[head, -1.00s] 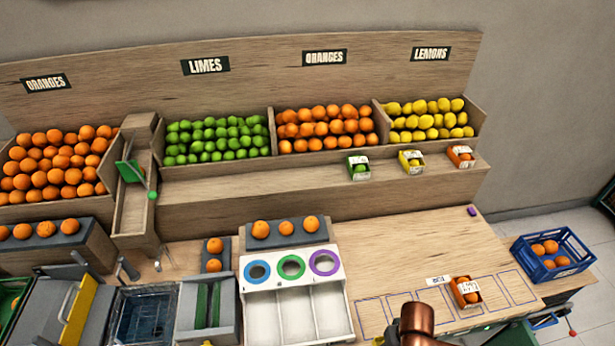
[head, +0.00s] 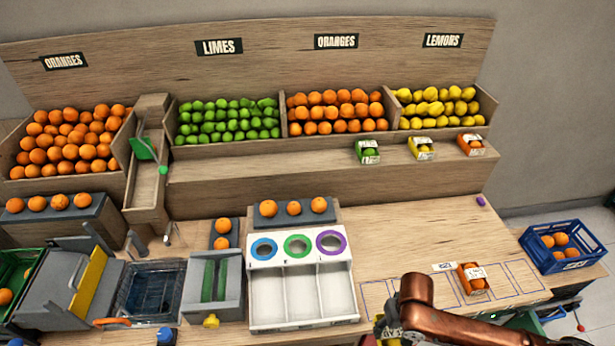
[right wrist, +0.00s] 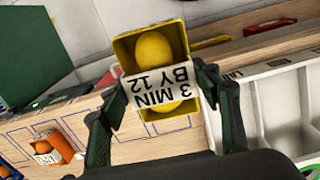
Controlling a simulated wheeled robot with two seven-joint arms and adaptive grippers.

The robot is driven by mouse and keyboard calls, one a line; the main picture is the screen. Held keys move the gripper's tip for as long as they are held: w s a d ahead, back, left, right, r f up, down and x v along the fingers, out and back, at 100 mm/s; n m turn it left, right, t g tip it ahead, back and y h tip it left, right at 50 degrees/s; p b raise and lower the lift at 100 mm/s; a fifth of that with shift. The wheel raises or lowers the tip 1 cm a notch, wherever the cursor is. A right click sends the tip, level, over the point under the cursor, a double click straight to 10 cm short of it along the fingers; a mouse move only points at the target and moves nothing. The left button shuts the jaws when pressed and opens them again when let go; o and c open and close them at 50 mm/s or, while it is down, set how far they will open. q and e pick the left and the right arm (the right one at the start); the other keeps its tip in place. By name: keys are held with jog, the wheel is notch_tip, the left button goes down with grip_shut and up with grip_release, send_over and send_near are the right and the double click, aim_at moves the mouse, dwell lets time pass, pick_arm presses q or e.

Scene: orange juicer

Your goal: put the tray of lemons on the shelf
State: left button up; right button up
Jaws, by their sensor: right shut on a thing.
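The wooden shelf (head: 265,178) runs below the fruit bins. A small yellow tray (head: 422,148) stands on it, between a green tray (head: 368,151) and an orange tray (head: 471,145). My left gripper is not in view.
The white sorter (head: 302,300) with coloured rings stands on the counter, left of my right arm. An orange tray (head: 473,279) sits in the outlined spaces on the right, near a blue crate (head: 560,247). The shelf's left and middle are bare.

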pick_arm(q)
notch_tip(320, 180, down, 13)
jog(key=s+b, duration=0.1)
jog(key=b, duration=1.1)
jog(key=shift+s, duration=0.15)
pick_arm(e)
jog(key=w+a+r, duration=0.2)
jog(key=w+r, duration=0.1)
jog(key=w, duration=0.3)
jog(key=w+a+r, duration=0.2)
jog(key=w+a, duration=0.1)
jog(key=w, duration=0.3)
jog(key=shift+w+r, duration=0.15)
jog(key=shift+r, duration=0.25)
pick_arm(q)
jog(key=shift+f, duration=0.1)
pick_arm(e)
jog(key=shift+a, duration=0.1)
